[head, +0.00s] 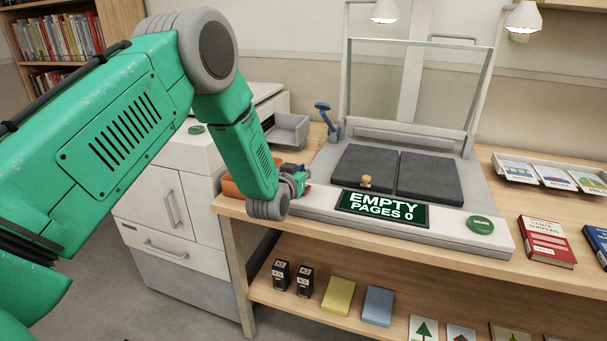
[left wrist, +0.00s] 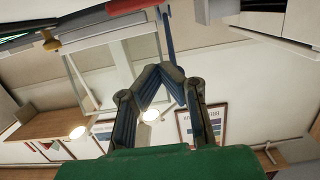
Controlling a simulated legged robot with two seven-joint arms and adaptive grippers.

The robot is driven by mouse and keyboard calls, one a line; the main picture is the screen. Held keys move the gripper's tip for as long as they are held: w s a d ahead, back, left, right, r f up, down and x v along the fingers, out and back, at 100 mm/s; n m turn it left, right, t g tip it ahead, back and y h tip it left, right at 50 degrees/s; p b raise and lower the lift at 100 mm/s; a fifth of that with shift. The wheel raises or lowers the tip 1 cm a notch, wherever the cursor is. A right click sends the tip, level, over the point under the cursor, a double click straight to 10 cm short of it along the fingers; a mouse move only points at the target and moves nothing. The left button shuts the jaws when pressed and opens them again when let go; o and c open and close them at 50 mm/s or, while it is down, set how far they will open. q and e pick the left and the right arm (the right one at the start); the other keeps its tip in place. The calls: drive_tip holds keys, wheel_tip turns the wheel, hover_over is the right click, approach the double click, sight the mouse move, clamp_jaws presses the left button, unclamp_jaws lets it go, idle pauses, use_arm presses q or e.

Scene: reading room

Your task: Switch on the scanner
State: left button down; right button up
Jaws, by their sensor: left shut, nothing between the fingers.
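The scanner (head: 463,230) stands on the wooden desk, with two dark pads and a raised glass plate (head: 420,85). Its front panel (head: 383,208) reads "EMPTY PAGES 0" in white on dark green. A round green button (head: 480,224) sits at the panel's right; its lettering is too small to read surely. A blue-handled lever (head: 324,112) stands at the scanner's left side; a blue bar also shows in the left wrist view (left wrist: 168,32). My left gripper (head: 303,178) is shut and empty by the scanner's left front corner; its fingers meet in the left wrist view (left wrist: 160,74).
A small yellow knob (head: 367,180) stands at the left pad's front edge. A white cabinet machine (head: 165,205) and an orange box (head: 231,189) are left of the scanner. A picture tray (head: 500,170) and a red book (head: 546,240) lie to its right.

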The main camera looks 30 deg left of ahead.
use_arm(q)
drive_tip(key=r+v, duration=0.1)
drive_tip(key=v, duration=0.6)
drive_tip(key=shift+r+p, duration=0.35)
drive_tip(key=shift+r, duration=0.05)
drive_tip(key=shift+s+d, duration=0.1)
drive_tip(key=shift+d, duration=0.05)
drive_tip(key=s+d+f+m+g+h, duration=0.15)
drive_tip(key=s+d+f+g, duration=0.25)
drive_tip(key=s+f, duration=0.55)
drive_tip(key=s+d+f+m+g+h, duration=0.15)
drive_tip(key=s+d+f+g, duration=0.3)
drive_tip(key=s+f, duration=0.5)
drive_tip(key=s+d+f+g, duration=0.2)
drive_tip(key=s+f+g, duration=0.1)
drive_tip(key=s, duration=0.7)
drive_tip(key=s+d+f+g, duration=0.2)
drive_tip(key=s+f+g, duration=0.1)
drive_tip(key=s, duration=0.8)
drive_tip(key=shift+s+f+g+h, duration=0.15)
drive_tip(key=shift+f+g+h, duration=0.15)
drive_tip(key=shift+f+g, duration=0.15)
